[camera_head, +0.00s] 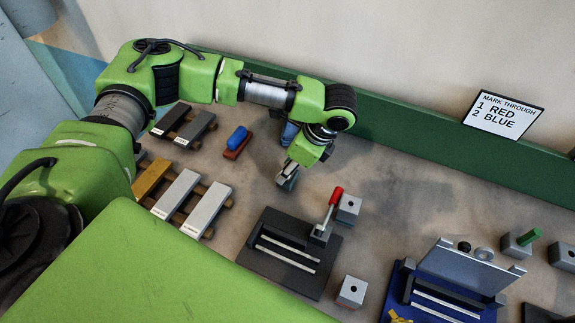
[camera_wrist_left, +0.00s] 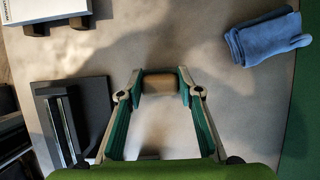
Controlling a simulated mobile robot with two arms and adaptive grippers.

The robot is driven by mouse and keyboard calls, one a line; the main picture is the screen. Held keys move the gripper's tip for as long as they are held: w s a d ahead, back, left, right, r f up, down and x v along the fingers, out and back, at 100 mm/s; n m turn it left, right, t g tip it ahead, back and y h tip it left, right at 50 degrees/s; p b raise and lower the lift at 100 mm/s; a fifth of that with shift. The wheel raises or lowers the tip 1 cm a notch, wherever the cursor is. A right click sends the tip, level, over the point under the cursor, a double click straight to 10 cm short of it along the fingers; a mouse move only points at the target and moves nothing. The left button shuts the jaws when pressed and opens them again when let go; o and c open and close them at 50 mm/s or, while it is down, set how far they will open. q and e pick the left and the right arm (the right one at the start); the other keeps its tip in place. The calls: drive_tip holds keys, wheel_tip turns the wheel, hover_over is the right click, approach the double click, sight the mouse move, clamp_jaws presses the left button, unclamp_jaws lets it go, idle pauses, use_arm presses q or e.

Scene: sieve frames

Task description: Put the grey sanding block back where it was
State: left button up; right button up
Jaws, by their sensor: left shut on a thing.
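My left gripper (camera_head: 287,181) hangs over the bare bench behind the dark clamp fixture, its fingers pointing down. In the left wrist view my left gripper (camera_wrist_left: 160,84) is shut on a small block (camera_wrist_left: 159,86), which looks tan-brown on the face I see. It is probably the sanding block; its grey part is mostly hidden by the fingers. I cannot tell for sure whether it touches the bench. A blue block on a red-brown base (camera_head: 236,142) lies to the left of the gripper. My right gripper is not in view.
A blue cloth (camera_wrist_left: 265,38) lies close by, mostly behind my wrist in the head view. The dark fixture (camera_head: 268,268) with a red-handled lever (camera_head: 335,196) stands in front. Frame bars (camera_head: 176,194) rest at left. A blue fixture (camera_head: 403,278) stands right.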

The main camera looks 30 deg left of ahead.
use_arm(q)
drive_tip(key=shift+f, duration=0.25)
drive_tip(key=shift+f, duration=0.1)
drive_tip(key=o, duration=1)
drive_tip(key=b+v, duration=0.2)
drive_tip(key=v, duration=1)
drive_tip(key=shift+s, duration=0.1)
